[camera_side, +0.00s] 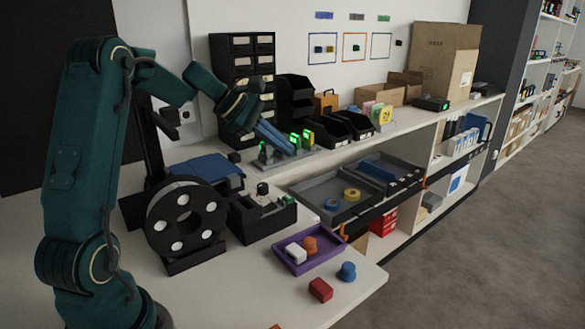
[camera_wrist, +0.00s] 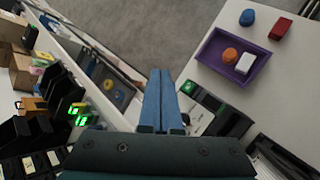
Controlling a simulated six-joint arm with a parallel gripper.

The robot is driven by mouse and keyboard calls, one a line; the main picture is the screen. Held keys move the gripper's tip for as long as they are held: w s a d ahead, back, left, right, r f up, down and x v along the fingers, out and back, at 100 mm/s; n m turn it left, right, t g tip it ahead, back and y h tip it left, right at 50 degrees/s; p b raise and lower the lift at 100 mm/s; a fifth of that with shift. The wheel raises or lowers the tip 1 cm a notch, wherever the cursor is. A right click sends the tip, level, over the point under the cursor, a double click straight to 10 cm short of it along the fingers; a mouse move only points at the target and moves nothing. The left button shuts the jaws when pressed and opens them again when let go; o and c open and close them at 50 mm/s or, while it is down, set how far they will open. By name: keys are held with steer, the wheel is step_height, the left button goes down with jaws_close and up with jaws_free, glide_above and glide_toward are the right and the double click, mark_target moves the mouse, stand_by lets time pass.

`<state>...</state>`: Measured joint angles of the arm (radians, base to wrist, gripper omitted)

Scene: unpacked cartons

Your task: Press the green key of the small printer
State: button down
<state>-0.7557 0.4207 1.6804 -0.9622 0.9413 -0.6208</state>
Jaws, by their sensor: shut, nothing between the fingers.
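The small printer (camera_side: 258,222) is a black box on the near bench, beside a large black reel. In the wrist view the printer (camera_wrist: 208,101) lies just right of my fingers, with a pale part on its top. Its green key (camera_wrist: 188,87) shows there as a small green square, close to the right of my fingertips in the picture. My gripper (camera_wrist: 160,76) is shut and empty, its two blue fingers side by side. In the side view my gripper (camera_side: 288,146) is above and behind the printer, near the green-lit devices. The fingertips look apart from the key.
The large black reel (camera_side: 186,221) stands left of the printer. A purple tray (camera_side: 296,266) holds a white and an orange piece. A red block (camera_side: 320,290) and a blue piece (camera_side: 347,271) lie beside it. Green-lit devices (camera_side: 295,141) and black bins (camera_side: 330,130) stand behind.

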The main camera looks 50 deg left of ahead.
mark_target(283, 197)
steer(key=shift+f, duration=0.1)
steer(key=shift+f, duration=4.35)
steer(key=shift+f, duration=0.1)
steer(key=shift+f, duration=0.3)
